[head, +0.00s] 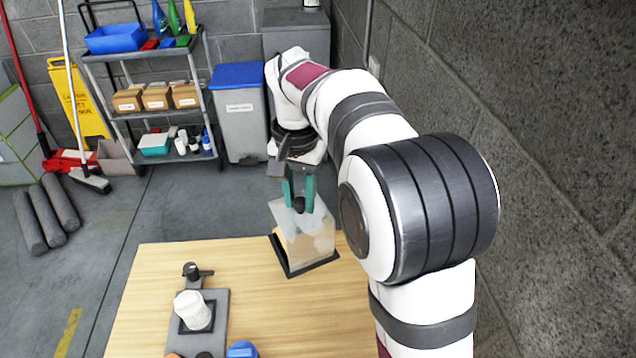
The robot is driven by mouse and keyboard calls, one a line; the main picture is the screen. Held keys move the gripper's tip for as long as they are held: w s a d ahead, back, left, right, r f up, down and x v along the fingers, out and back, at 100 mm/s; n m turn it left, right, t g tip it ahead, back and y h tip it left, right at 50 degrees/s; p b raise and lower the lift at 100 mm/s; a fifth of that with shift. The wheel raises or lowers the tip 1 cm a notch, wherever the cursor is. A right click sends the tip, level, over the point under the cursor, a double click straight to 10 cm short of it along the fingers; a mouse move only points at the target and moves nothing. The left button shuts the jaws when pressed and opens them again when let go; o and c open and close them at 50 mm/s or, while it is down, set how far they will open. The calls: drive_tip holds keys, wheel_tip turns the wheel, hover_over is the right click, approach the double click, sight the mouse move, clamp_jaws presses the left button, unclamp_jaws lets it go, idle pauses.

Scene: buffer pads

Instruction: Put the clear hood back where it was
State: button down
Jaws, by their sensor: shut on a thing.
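The clear hood (303,238) is a see-through box with a dark bottom rim, near the back right of the wooden table. My gripper (299,200) has teal fingers and is shut on the dark knob on top of the hood. The hood is slightly tilted in the picture. I cannot tell whether its rim touches the table or hangs just above it. A grey pad (210,338) lies at the table's front left, with a dark square on it and a white ribbed piece (194,311) standing on that square.
A small black clamp-like part (194,272) stands at the pad's back end. A blue round thing (242,349) and an orange one sit at the bottom edge, partly cut off. The wooden table (290,318) is bare between pad and hood. A block wall is on the right.

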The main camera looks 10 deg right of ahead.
drive_tip(key=w+a+f+m, duration=0.3)
drive_tip(key=a+f+m, duration=0.1)
drive_tip(key=a+f, duration=0.5)
drive_tip(key=shift+w+f, duration=0.25)
drive_tip(key=shift+f, duration=1.3)
idle(0.5)
drive_tip(key=c, duration=0.5)
unclamp_jaws()
drive_tip(key=shift+r, duration=0.1)
